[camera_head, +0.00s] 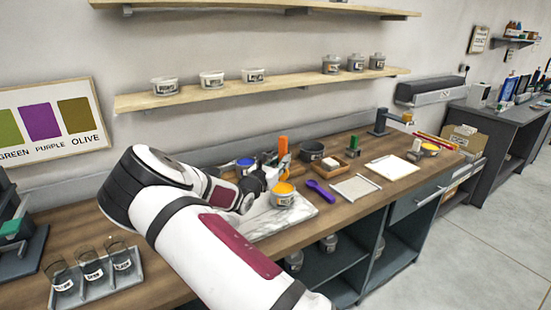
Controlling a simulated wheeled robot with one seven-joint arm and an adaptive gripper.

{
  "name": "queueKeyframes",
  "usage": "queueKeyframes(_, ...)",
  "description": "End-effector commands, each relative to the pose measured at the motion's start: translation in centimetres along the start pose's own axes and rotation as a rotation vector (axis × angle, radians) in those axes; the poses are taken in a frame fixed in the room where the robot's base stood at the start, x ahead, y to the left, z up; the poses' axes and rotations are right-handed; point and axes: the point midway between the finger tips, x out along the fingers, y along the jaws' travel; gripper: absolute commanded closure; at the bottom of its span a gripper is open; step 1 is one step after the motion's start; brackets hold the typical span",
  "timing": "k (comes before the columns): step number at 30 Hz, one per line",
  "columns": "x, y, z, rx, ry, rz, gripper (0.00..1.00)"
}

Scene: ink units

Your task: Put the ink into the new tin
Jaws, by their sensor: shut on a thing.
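My gripper (276,174) is above the back part of a white marble slab (262,229). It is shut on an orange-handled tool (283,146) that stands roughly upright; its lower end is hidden. A grey tin (284,201) with a pale label and yellow-orange ink on top (284,188) stands on the slab, just below and in front of my gripper. I cannot tell whether the tool touches the ink. A container with a blue top (245,163) is behind my gripper, partly hidden. I cannot tell which tin is the new one.
A dark round pot (313,152) and a wooden tray with a white block (331,164) stand behind. A purple spatula (320,192) and a grey-white panel (356,187) lie to the right. Labelled jars in a tray (134,277) are front left. Shelf tins (212,80) are above.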

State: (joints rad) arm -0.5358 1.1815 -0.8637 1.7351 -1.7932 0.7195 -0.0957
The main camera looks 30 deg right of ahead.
Motion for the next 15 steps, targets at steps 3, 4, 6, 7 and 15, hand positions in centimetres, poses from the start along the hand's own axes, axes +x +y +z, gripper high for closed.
queueKeyframes(3, 0.1, 0.1, -1.9, -0.003, 0.000, -0.001, 1.00)
queueKeyframes(4, 0.0, 0.1, -2.2, -0.002, 0.000, -0.001, 1.00)
queueKeyframes(6, 0.0, -0.1, -2.9, -0.001, 0.000, 0.000, 1.00)
queueKeyframes(7, 0.0, -0.1, -3.2, -0.002, 0.000, -0.001, 1.00)
queueKeyframes(15, 0.0, -0.1, -5.1, 0.000, 0.000, 0.000, 1.00)
